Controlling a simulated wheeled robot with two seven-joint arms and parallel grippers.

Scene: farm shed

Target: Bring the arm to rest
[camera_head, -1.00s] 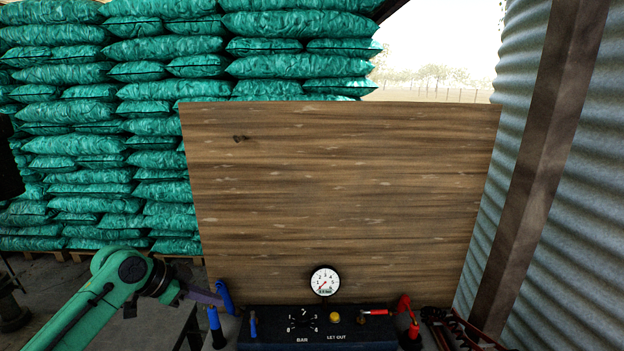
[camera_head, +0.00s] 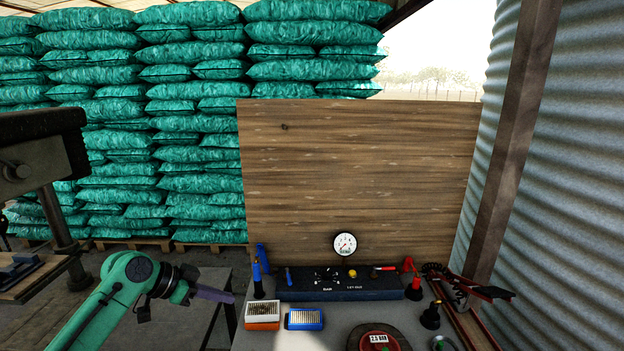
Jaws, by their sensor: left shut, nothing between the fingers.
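My left arm, green with black joints, comes in from the lower left. Its left gripper (camera_head: 213,293) is shut and empty, pointing right, at the left edge of the grey bench (camera_head: 260,341). It is left of the orange and blue boxes and appears apart from them. My right gripper is not in view.
A dark control panel (camera_head: 338,284) with a round gauge (camera_head: 345,245) stands before a wooden board (camera_head: 360,180). An orange box (camera_head: 262,322), a blue box (camera_head: 304,326) and a red disc (camera_head: 378,341) are on the bench. A drill-press-like machine (camera_head: 40,160) stands at left.

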